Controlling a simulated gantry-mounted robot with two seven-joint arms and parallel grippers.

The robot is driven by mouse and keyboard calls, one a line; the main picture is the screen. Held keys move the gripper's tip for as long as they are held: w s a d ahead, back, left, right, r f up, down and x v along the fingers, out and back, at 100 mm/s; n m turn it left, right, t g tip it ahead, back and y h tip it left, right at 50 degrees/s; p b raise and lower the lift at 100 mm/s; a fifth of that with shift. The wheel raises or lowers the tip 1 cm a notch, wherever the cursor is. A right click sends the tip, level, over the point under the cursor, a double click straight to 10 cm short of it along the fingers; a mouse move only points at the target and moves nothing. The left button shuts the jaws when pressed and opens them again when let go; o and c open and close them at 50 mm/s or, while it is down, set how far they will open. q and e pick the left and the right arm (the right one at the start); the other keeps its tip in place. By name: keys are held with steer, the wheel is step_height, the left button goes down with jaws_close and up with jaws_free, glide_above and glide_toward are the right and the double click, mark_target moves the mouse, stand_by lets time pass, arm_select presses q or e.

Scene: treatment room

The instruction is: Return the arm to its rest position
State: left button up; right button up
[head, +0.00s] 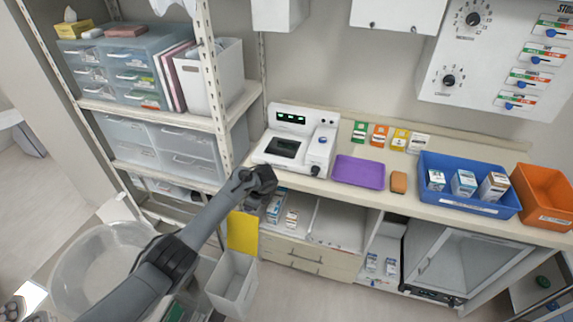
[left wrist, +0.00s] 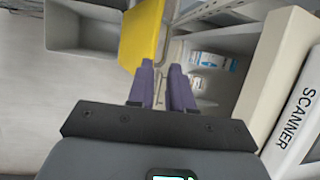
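My left arm (head: 205,220) reaches in from the lower left. My left gripper (head: 250,205) is in front of the counter, just left of the open shelves, and points downward; its fingers are hard to make out in the head view. In the left wrist view my left gripper (left wrist: 163,75) shows two dark purple fingers with a narrow gap between them and nothing seen held. A yellow panel (head: 242,234) is below the gripper in the head view and beyond the left finger in the wrist view (left wrist: 142,35). My right gripper is in neither view.
The counter carries a white scanner device (head: 288,145), a purple tray (head: 358,172), an orange-brown block (head: 398,182), a blue bin (head: 468,207) with boxes and an orange bin (head: 548,213). A grey bin (head: 234,290) stands below the yellow panel. A shelf rack (head: 185,120) stands left.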

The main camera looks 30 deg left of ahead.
arm_select(q)
steer(key=s+d+f+n+t+h, duration=0.1)
steer(key=s+d+f+n, duration=0.1)
steer(key=s+d+f, duration=0.4)
steer(key=s+d+f+n+t+h, duration=0.1)
steer(key=s+d+f+n, duration=0.15)
steer(key=s+d, duration=0.65)
steer(key=s+d+r+n+h, duration=0.2)
steer(key=s+d+n, duration=0.1)
steer(key=s+d, duration=0.55)
steer(key=s+r+n+t+h, duration=0.1)
steer(key=s+r+n, duration=0.55)
steer(key=s, duration=0.65)
step_height(320, 180, up, 31)
steer(key=m+p, duration=0.1)
steer(key=p, duration=2.7)
steer(key=shift+d+p, duration=0.15)
steer(key=shift+p, duration=0.25)
